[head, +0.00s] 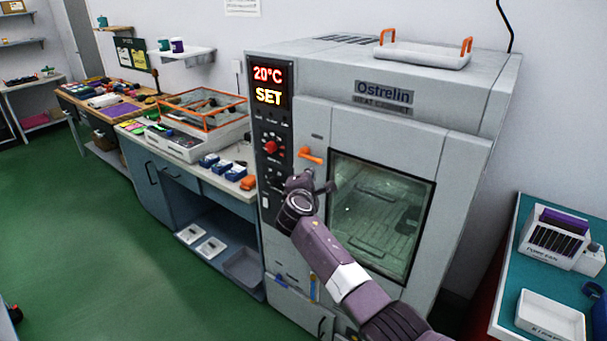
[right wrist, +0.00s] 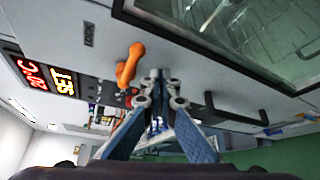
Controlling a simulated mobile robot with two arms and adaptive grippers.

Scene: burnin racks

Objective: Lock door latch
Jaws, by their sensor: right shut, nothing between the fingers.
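The heat cabinet (head: 400,130) has a pale door (head: 320,120) with a dark window, and the door looks closed. An orange latch (head: 311,155) sits at the door's left edge, its lever lying roughly sideways in the head view. It also shows in the right wrist view (right wrist: 131,64), just left of my fingertips. My right gripper (head: 304,178) is shut and empty just below the latch; its fingertips (right wrist: 158,76) look apart from the lever. A black door handle (right wrist: 236,114) is right of the fingers in the wrist view. My left gripper is out of view.
The control panel (head: 271,185) with a lit display (head: 268,85) and a red knob (head: 270,147) is left of the door. A workbench (head: 215,180) with small boxes adjoins the cabinet at left. A teal table (head: 510,290) with trays stands at right. Green floor is open at left.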

